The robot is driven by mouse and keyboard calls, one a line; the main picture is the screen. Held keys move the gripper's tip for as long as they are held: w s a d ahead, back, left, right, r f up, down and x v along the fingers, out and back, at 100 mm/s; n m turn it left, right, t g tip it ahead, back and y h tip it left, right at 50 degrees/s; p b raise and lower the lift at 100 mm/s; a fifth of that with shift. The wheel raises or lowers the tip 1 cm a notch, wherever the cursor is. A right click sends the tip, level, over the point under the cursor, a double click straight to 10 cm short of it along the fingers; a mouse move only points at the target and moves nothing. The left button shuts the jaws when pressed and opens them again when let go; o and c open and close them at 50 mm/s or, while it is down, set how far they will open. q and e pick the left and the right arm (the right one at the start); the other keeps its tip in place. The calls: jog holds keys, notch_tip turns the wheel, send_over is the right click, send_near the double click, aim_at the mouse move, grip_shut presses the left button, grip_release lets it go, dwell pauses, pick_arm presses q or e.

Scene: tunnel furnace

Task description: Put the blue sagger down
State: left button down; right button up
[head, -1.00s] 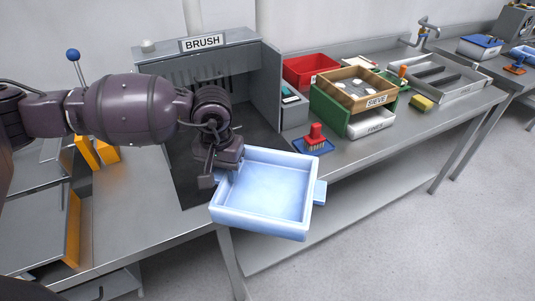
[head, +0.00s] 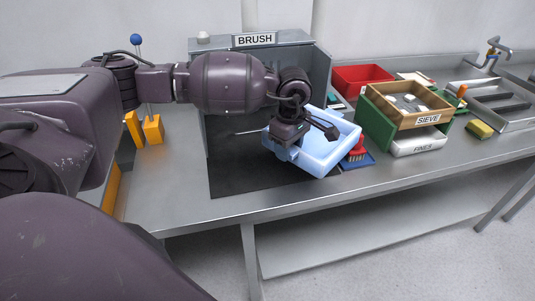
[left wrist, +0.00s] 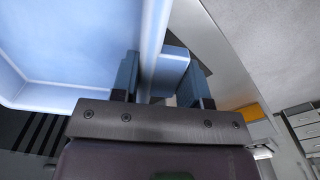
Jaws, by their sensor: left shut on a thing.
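The blue sagger (head: 332,151) is a light blue, shallow square tray with a small lug on its side. In the head view it is at the right side of the brush station, over the dark mat (head: 240,172) and beside the red-handled brush. I cannot tell whether its underside touches the surface. My left gripper (head: 284,150) is shut on the lug at the sagger's near left side. In the left wrist view the two fingers (left wrist: 160,80) stand either side of the blue lug, with the sagger wall (left wrist: 153,35) beside it. My right gripper is not in view.
The grey BRUSH booth (head: 255,41) stands behind the mat. To the right are a red brush (head: 357,150) on a blue base, a red bin (head: 361,78), the SIEVE box (head: 412,118), a FINES tray (head: 418,142) and a yellow sponge (head: 479,128). The mat's front left is clear.

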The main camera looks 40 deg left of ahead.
pick_arm(q)
jog(key=a+n, duration=0.1)
jog(key=n, duration=0.1)
jog(key=w+a+n, duration=0.1)
jog(key=n, duration=0.2)
jog(key=w+a+n, duration=0.1)
jog(key=n, duration=0.1)
jog(key=shift+w+a+f+b, duration=0.1)
jog(key=shift+a+f+b, duration=0.05)
jog(key=shift+a+b, duration=0.25)
jog(key=a+n, duration=0.1)
jog(key=n, duration=0.1)
jog(key=w+n, duration=0.1)
jog(key=n, duration=0.1)
jog(key=shift+a, duration=0.4)
send_over(275, 175)
jog(key=shift+w+f, duration=0.2)
jog(key=shift+f, duration=2.55)
notch_tip(275, 175, down, 4)
jog(key=shift+f, duration=0.25)
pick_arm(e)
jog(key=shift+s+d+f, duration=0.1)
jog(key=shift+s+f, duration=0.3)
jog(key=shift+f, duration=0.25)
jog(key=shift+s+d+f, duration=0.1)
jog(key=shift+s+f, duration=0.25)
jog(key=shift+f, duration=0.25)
pick_arm(q)
jog(key=shift+f+b, duration=0.1)
jog(key=shift+b, duration=0.2)
